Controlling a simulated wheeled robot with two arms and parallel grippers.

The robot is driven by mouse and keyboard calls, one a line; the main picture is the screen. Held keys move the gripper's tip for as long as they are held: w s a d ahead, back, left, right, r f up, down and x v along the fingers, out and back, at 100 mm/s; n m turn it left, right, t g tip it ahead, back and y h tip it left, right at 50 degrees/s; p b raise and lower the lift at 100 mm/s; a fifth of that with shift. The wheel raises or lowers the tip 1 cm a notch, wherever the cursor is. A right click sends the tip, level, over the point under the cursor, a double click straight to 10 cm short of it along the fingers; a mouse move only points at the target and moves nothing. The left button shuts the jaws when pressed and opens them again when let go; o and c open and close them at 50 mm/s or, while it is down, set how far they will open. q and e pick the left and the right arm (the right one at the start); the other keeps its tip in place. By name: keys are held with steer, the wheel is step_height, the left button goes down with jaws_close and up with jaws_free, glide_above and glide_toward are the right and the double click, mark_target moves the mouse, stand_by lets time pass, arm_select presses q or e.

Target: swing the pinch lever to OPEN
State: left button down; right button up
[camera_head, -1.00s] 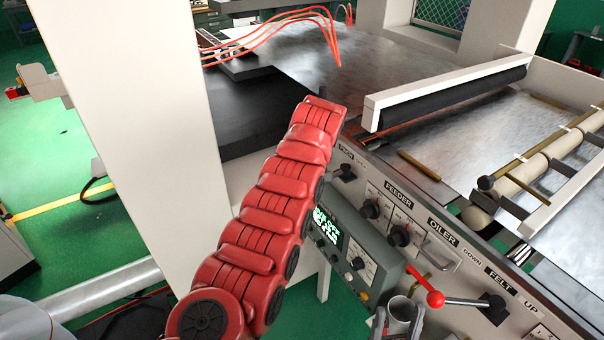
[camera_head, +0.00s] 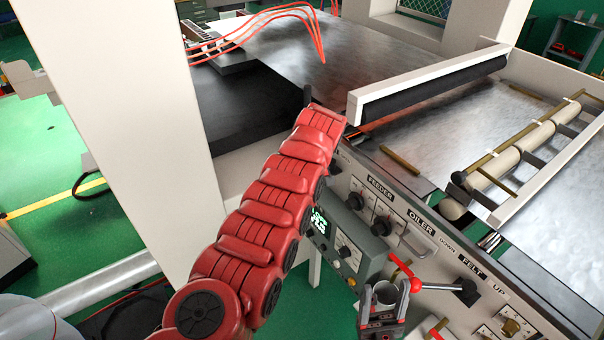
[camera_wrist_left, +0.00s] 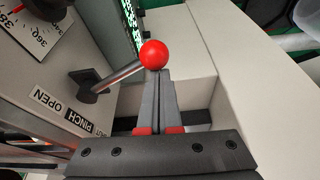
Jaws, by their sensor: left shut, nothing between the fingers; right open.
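In the left wrist view the pinch lever (camera_wrist_left: 122,74) is a metal rod with a red ball knob (camera_wrist_left: 153,54), standing out from a dark pivot on the panel. The labels OPEN (camera_wrist_left: 50,104) and PINCH (camera_wrist_left: 79,120) are below the pivot. My left gripper (camera_wrist_left: 158,74) is shut and empty, its fingertips right at the underside of the knob; I cannot tell if they touch. In the head view my red left arm hides this lever and the left gripper. My right gripper (camera_head: 385,297) is open at the lower middle, close to the felt lever's red knob (camera_head: 416,285).
The felt lever (camera_head: 442,286) is a separate red-knobbed lever right of the panel's feeder knobs (camera_head: 382,225). A grey control box (camera_head: 345,245) with a lit screen stands by my left arm. A white-framed roller (camera_head: 430,90) crosses the metal bed.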

arm_select(q)
steer(key=shift+s+d+p, duration=0.6)
steer(key=shift+d+p, duration=0.15)
steer(key=shift+p, duration=0.65)
steer(key=shift+s+d+p, duration=0.35)
steer(key=shift+d+p, duration=0.15)
steer(key=shift+p, duration=0.1)
steer(key=shift+d, duration=0.1)
steer(key=shift+d, duration=0.1)
